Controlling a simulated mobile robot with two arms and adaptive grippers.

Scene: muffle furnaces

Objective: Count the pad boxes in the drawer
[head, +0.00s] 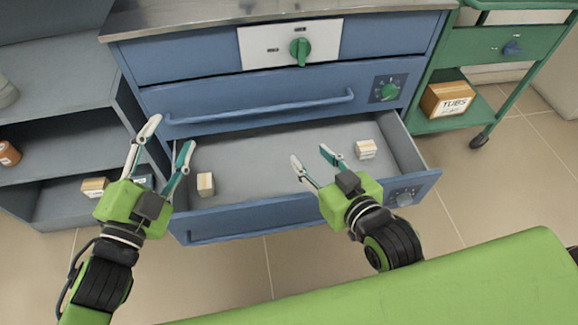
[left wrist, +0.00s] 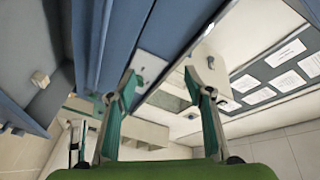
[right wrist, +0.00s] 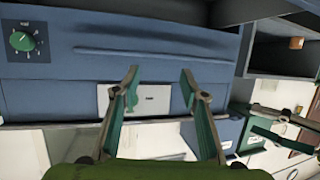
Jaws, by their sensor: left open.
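The blue drawer (head: 262,152) is pulled open, and its grey floor shows. Inside it, one small pale box (head: 205,184) stands near the left front, and another pale box (head: 366,149) sits toward the right. A small pale box also shows at the left of the left wrist view (left wrist: 40,78). My left gripper (head: 172,132) is open and empty over the drawer's left side. My right gripper (head: 310,153) is open and empty over the drawer's middle, left of the right box. The grippers cover small parts of the drawer.
Blue closed fronts with a handle bar (head: 260,107) and green knobs (head: 300,50) rise behind the drawer. A grey shelf unit (head: 60,135) holding a few small items stands at left. A green cart (head: 440,122) carries a cardboard box (head: 447,100) at right. Tiled floor is clear in front.

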